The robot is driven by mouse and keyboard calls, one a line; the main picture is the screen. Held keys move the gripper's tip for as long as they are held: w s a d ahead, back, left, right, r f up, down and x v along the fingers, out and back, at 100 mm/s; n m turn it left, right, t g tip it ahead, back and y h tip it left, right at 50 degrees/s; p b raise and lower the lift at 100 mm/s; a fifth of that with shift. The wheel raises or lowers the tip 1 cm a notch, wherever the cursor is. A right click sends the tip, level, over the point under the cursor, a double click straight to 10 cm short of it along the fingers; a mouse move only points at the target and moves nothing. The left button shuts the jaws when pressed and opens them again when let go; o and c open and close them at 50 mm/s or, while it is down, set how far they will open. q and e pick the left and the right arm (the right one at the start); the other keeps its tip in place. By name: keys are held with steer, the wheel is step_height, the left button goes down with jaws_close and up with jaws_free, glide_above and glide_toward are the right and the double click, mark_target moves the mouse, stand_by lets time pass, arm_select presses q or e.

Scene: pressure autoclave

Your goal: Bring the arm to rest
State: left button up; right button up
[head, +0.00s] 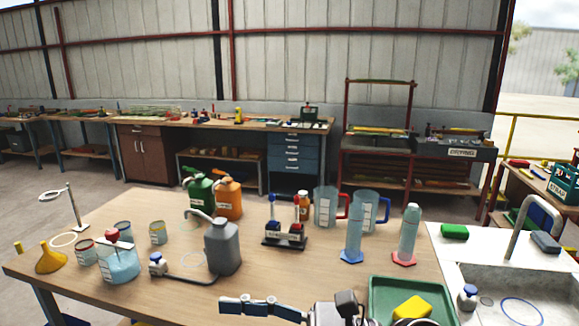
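A green tray (380,300) is near the sink (520,290).

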steer(key=w+d+r+m+t+y, duration=0.3)
steer(key=w+r+m+t, duration=0.1)
steer(key=r+m+t, duration=0.4)
steer(key=w+d+f+m+t+h, duration=0.2)
steer(key=w+d+m+t+h, duration=0.3)
steer(key=m, duration=0.5)
steer(key=w+d+f+m+t+h, duration=0.1)
steer(key=w+d+m+t+h, duration=0.2)
steer(key=d+m+t+h, duration=0.5)
steer(key=s+d+f+m+g+h, duration=0.1)
steer(key=d+f+m+g+h, duration=0.25)
steer(key=d+f+m, duration=0.45)
steer(key=d+f+m+g+h, duration=0.3)
steer(key=f+m+h, duration=0.2)
steer(key=f+m, duration=0.65)
steer(key=s+d+f+m+g, duration=0.2)
steer(key=s+f+m+g, duration=0.4)
steer(key=s+f+g, duration=1.2)
steer(key=s+f+t, duration=0.2)
steer(key=s+f, duration=0.2)
steer(key=f, duration=1)
steer(key=s+f+t, duration=0.3)
steer(key=s+f, duration=0.1)
steer(key=f, duration=1.1)
steer(key=s+d+f+g, duration=0.1)
steer(key=s+d+f, duration=0.1)
steer(key=s+f, duration=1.5)
steer(key=shift+d+n, duration=0.4)
steer(key=shift+n, duration=0.05)
